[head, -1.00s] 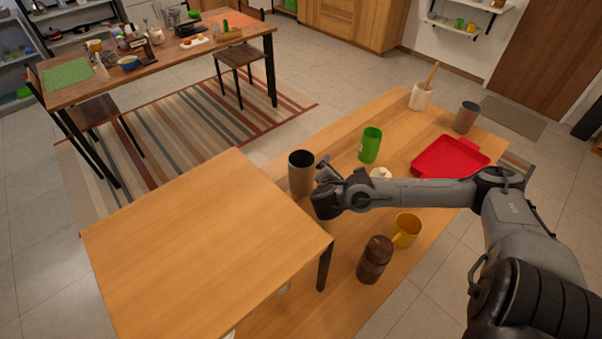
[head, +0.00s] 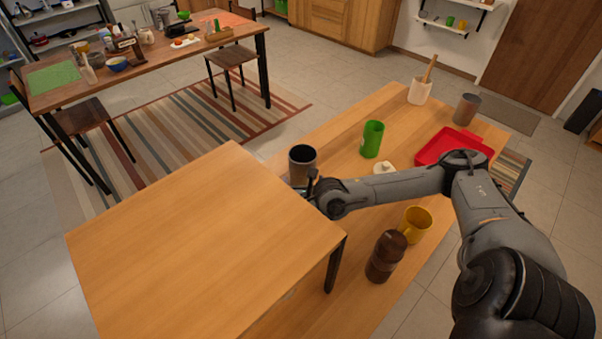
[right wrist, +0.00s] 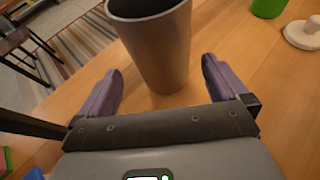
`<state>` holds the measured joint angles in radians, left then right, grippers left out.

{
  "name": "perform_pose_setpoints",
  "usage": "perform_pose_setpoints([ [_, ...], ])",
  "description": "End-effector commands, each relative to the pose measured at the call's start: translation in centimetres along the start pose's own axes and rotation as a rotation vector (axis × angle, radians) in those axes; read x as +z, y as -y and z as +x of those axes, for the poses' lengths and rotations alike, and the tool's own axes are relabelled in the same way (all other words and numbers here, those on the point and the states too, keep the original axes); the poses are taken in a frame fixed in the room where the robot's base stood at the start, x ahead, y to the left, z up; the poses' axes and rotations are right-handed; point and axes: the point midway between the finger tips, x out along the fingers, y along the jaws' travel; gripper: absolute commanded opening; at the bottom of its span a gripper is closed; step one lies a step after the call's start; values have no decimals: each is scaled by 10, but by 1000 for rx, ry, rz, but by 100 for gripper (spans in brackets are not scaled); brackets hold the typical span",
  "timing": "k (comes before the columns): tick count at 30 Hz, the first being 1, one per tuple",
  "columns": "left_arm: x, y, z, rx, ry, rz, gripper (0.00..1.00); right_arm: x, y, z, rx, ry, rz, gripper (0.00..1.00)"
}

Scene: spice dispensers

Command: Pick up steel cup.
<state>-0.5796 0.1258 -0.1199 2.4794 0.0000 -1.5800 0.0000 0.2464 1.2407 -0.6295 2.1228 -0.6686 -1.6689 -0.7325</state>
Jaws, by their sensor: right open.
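A grey steel cup (head: 302,160) stands upright on the low wooden table, just behind the raised square table top. In the right wrist view the steel cup (right wrist: 160,45) stands between the two fingers, with its dark open mouth at the top edge. My right gripper (head: 311,186) is open at the cup's near side, partly hiding its lower part. In the right wrist view the fingers of my right gripper (right wrist: 161,70) are spread wide, with a gap on each side of the cup. My left gripper is out of view.
A green cup (head: 372,139), white lid-like object (head: 384,168), yellow mug (head: 415,224) and dark brown grinder (head: 386,257) stand nearby. A red tray (head: 452,147), another grey cup (head: 467,108) and a utensil holder (head: 419,92) are farther right. The raised table top (head: 200,250) is bare.

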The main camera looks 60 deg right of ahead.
Motion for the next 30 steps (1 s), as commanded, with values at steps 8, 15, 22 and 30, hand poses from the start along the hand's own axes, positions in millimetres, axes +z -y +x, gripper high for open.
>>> perform_pose_setpoints([
  [8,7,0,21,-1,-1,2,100,-2,1,38,-3,3,4,100],
  [15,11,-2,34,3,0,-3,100,-1,1,59,-2,0,4,100],
  [22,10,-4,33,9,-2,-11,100,1,1,60,-2,-1,4,100],
  [30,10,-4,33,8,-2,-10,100,0,1,60,-2,-1,4,66],
])
